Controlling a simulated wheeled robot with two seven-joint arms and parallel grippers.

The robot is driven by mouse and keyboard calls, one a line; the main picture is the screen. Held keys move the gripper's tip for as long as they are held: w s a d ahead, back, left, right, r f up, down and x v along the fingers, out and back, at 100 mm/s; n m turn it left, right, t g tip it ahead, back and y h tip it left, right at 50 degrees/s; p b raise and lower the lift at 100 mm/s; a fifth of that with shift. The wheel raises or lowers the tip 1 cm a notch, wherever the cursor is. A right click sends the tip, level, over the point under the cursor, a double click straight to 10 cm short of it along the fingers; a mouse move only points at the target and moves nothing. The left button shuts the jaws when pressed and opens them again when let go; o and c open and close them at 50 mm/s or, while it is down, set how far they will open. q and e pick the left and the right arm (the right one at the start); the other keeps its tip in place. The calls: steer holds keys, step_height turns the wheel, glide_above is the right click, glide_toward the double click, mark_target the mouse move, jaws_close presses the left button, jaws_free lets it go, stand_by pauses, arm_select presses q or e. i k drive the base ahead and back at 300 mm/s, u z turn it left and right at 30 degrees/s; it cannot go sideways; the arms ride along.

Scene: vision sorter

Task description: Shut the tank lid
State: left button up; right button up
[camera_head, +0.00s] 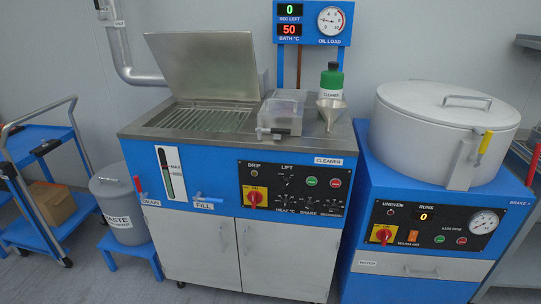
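The tank lid (203,66) is a flat grey metal panel. It stands raised and leans back at the rear left of the blue cleaning machine (200,165). Below it the tank opening shows a wire rack or basket (205,118) lying inside the steel top. The hinge is not clearly visible. Neither of my grippers shows in the head view.
A round lidded drum (430,108) is at right. A waste bin (118,205) and blue cart (45,145) are at left.

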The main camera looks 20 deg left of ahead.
mark_target(211, 64)
steer(key=i, duration=0.6)
steer(key=z, duration=1.65)
steer(key=i, duration=1.45)
steer(key=u, duration=5.5)
steer(key=i, duration=1.15)
steer(key=z, duration=1.4)
